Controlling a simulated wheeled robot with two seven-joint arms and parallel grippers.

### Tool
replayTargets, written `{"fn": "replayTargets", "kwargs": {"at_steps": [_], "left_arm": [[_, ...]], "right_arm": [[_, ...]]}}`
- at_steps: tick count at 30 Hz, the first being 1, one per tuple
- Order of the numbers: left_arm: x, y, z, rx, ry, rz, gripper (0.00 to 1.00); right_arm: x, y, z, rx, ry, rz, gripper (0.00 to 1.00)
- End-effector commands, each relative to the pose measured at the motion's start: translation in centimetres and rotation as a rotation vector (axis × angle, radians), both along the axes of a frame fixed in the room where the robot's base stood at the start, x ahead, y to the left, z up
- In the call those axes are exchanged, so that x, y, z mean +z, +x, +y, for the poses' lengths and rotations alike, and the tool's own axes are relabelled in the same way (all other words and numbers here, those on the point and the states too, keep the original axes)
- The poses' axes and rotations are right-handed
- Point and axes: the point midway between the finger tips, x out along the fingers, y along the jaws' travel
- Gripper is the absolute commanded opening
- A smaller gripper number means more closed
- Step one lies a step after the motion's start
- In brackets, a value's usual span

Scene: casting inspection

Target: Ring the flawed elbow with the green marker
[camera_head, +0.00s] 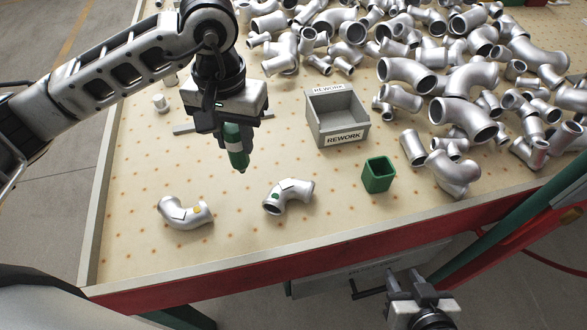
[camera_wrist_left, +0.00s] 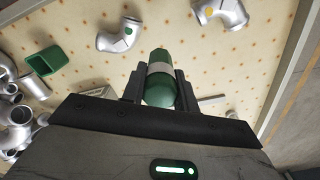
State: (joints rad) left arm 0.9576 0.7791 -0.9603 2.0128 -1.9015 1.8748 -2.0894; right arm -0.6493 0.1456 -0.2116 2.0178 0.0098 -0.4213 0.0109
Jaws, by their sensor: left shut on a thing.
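My left gripper (camera_head: 231,122) is shut on the green marker (camera_head: 236,150) and holds it tip down above the table. The marker also shows between the fingers in the left wrist view (camera_wrist_left: 160,72). A silver elbow with a yellow dot (camera_head: 185,212) lies at the front left, left of and nearer than the marker. A silver elbow with a green dot (camera_head: 289,195) lies right of the marker. Both show in the left wrist view, the green-dot one (camera_wrist_left: 112,41) and the yellow-dot one (camera_wrist_left: 229,12). Both carry thin dark lines; I cannot tell which are flaws. My right gripper (camera_head: 405,280) is open and empty, below the table's front edge.
A grey REWORK bin (camera_head: 322,125) and an open green square cup (camera_head: 378,174) stand right of the elbows. A heap of silver pipe fittings (camera_head: 465,85) fills the back right. The table (camera_head: 235,225) is clear around both elbows.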

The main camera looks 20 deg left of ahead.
Motion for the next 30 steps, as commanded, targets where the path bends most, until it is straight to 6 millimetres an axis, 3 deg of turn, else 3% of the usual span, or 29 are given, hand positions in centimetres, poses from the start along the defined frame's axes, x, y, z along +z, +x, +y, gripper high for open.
{"fn": "replayTargets", "kwargs": {"at_steps": [5,14,22,26,30], "left_arm": [[0.0,0.0,0.0,-0.001,0.001,-0.001,0.00],[0.1,0.0,-0.2,-0.003,-0.005,-0.004,0.00],[2.2,0.7,-5.0,-0.007,-0.181,-0.096,0.00],[2.4,0.9,-5.9,0.000,-0.222,-0.118,0.00],[1.2,0.9,-5.9,0.001,-0.222,-0.118,0.00]], "right_arm": [[0.6,0.8,0.0,-0.002,0.002,-0.021,0.36],[-0.4,-1.0,0.1,-0.001,0.002,0.021,0.36],[0.1,-0.7,0.0,-0.001,0.001,0.016,0.36],[0.1,-0.3,0.0,-0.001,0.000,0.007,0.36],[-0.3,-0.1,0.0,-0.002,0.000,0.003,0.36]]}}
